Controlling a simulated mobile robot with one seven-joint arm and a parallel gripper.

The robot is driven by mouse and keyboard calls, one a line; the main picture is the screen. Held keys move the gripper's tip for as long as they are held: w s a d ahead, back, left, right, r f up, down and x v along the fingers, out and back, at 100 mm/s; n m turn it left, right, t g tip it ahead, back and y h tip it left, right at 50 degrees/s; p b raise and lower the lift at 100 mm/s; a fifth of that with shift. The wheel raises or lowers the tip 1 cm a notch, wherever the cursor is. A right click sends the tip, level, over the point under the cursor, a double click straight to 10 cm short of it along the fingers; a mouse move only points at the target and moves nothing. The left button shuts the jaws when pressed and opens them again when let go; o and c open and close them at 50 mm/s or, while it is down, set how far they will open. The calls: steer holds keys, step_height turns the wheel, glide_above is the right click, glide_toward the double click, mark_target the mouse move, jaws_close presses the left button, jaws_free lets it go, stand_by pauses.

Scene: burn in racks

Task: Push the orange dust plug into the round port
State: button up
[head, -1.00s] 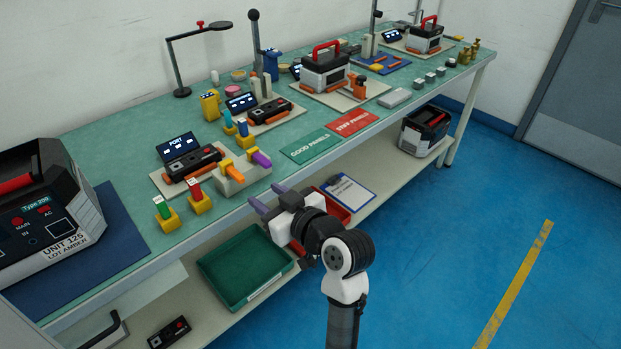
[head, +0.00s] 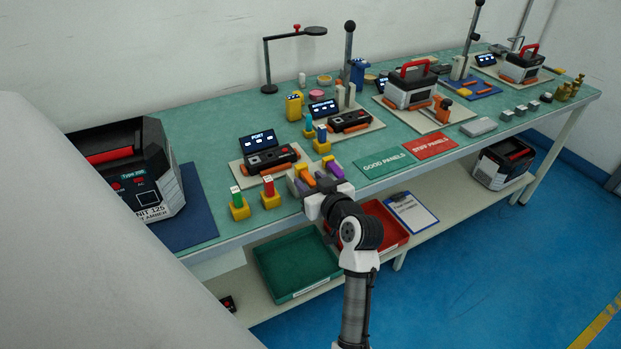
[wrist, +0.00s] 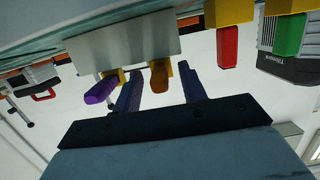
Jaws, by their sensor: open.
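The orange dust plug (head: 307,179) stands on a yellow base in a grey holder block at the bench's front edge; the holder also shows in the wrist view (wrist: 120,48). In the wrist view the orange plug (wrist: 160,74) lies between the two dark blue fingers of my gripper (wrist: 161,85), with gaps visible to both sides. My gripper (head: 316,185) is open at the holder. A purple-handled plug (head: 334,168) is beside the orange one. The black panel unit (head: 268,158) with a PORT screen (head: 257,140) lies behind; its round port is too small to make out.
A green plug (head: 236,195) and a red plug (head: 268,186) stand in yellow bases to the left. Green and red mats (head: 383,164) lie to the right. A green tray (head: 298,265) and a red tray (head: 392,222) are on the lower shelf.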

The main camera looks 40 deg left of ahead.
steer(key=shift+w+a, duration=0.1)
steer(key=shift+a, duration=0.2)
steer(key=shift+f, duration=0.1)
jaws_close()
